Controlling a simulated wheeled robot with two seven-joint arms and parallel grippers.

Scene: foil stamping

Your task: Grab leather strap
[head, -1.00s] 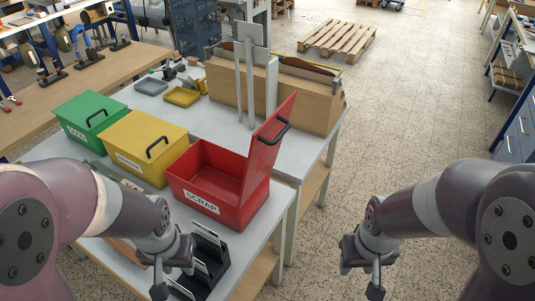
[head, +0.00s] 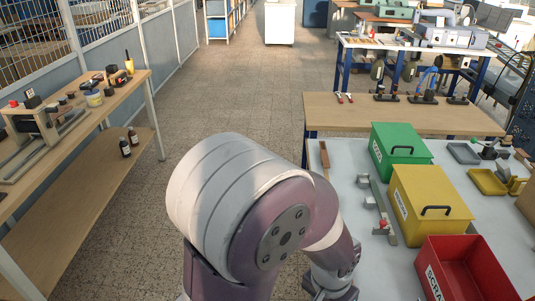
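A narrow brown strip (head: 325,159) lies near the left edge of the white-topped table (head: 347,153), beside the green box. It may be the leather strap, but it is too small to be sure. My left gripper (head: 330,291) is at the bottom of the head view, partly cut off by the frame edge, below and apart from the strip. Its fingers do not show clearly. My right gripper is out of view.
A green box (head: 399,150), a yellow box (head: 431,205) and an open red scrap box (head: 467,272) stand in a row. A grey metal fixture (head: 383,212) lies left of them. A wooden workbench (head: 400,115) stands behind.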

